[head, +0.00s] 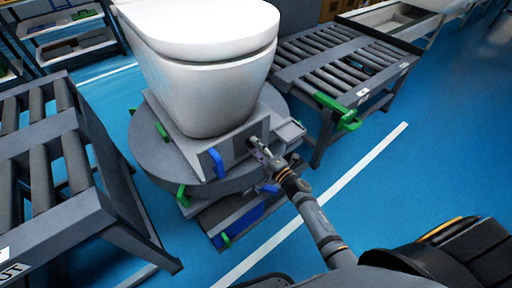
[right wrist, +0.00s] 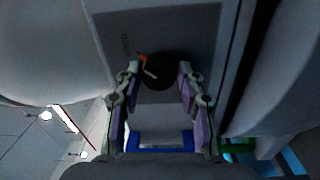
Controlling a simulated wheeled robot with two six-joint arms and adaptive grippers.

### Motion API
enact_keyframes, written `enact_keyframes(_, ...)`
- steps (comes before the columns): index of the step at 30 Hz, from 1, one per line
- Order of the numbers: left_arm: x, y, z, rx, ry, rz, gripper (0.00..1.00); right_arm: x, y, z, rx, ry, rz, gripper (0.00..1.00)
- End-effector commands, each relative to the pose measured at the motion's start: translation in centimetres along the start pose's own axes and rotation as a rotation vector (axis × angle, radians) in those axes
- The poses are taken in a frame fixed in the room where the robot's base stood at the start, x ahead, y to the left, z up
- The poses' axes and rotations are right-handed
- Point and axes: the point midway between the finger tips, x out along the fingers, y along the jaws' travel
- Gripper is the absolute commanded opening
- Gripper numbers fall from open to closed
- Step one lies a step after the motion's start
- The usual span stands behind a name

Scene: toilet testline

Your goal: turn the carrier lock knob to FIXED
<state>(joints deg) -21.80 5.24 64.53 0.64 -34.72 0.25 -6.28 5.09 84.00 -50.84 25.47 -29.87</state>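The lock knob (right wrist: 157,74) is a dark round disc with a light line and an orange mark at its upper left, on a grey panel (right wrist: 190,25) of the carrier. My right gripper (right wrist: 157,80) is open, with one finger on each side of the knob. I cannot tell whether the fingers touch it. In the head view my right gripper (head: 256,145) is at the front panel (head: 230,153) of the carrier and hides most of the knob. Small lettering beside the knob is unreadable. My left gripper is not in view.
A white toilet (head: 205,75) stands on the carrier, right above the panel. A blue handle (head: 217,163) is left of my right gripper. Roller conveyors stand at the left (head: 50,165) and right (head: 335,60), the right one with a green lever (head: 345,120). Blue floor is clear at right.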

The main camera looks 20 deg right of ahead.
Motion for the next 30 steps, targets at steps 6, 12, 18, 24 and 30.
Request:
enact_keyframes(6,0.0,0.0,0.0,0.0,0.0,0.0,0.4,0.0,0.0,0.0,-0.001,0.0,0.001,0.58)
enact_keyframes(12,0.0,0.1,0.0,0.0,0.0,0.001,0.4,-0.1,0.1,0.0,-0.001,0.0,0.001,0.58)
enact_keyframes(18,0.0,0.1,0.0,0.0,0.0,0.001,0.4,-2.9,-0.1,0.0,-0.002,0.001,-0.003,0.58)
enact_keyframes(24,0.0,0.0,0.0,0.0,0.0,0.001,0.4,-8.0,-0.1,0.0,-0.002,0.001,-0.005,0.58)
enact_keyframes(30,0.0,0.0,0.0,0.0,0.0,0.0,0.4,-11.2,-0.1,0.0,-0.001,0.001,-0.002,0.58)
